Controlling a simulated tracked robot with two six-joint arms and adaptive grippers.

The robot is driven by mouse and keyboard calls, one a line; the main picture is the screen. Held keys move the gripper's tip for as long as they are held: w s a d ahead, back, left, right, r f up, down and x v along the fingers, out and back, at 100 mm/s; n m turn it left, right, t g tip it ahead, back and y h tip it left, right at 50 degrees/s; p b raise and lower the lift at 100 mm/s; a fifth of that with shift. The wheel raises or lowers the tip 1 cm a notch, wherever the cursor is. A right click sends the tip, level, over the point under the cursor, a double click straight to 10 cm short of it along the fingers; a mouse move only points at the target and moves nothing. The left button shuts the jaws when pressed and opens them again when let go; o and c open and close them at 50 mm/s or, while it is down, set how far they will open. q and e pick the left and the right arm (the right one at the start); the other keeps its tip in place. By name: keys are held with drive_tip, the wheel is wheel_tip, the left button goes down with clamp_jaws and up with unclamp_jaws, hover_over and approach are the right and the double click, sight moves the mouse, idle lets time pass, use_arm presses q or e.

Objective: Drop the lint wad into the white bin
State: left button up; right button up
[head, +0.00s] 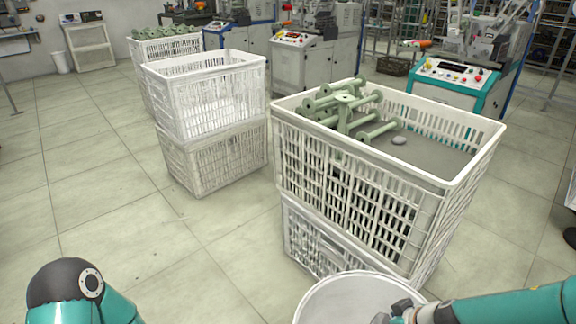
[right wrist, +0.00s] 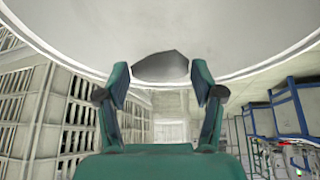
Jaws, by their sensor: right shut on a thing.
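The lint wad (right wrist: 160,67) is a dark grey lump between the fingertips of my right gripper (right wrist: 158,80) in the right wrist view. The right gripper is shut on it. The white bin (head: 335,293) is round and stands at the bottom of the head view, partly cut off by the frame. My right gripper (head: 397,310) is at the bin's right side there, overlapping its rim in the picture. In the right wrist view the bin's pale curved wall (right wrist: 70,25) fills the top, behind the wad. My left gripper is out of view.
A white crate (head: 400,172) on another crate stands just beyond the bin. It holds green bobbins (head: 343,105) and a small grey lump (head: 399,140) on a grey sheet. More stacked crates (head: 203,97) stand at left; machines (head: 450,80) line the back. Floor at left is clear.

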drive_tip(key=shift+f, duration=0.1)
drive_tip(key=o, duration=0.8)
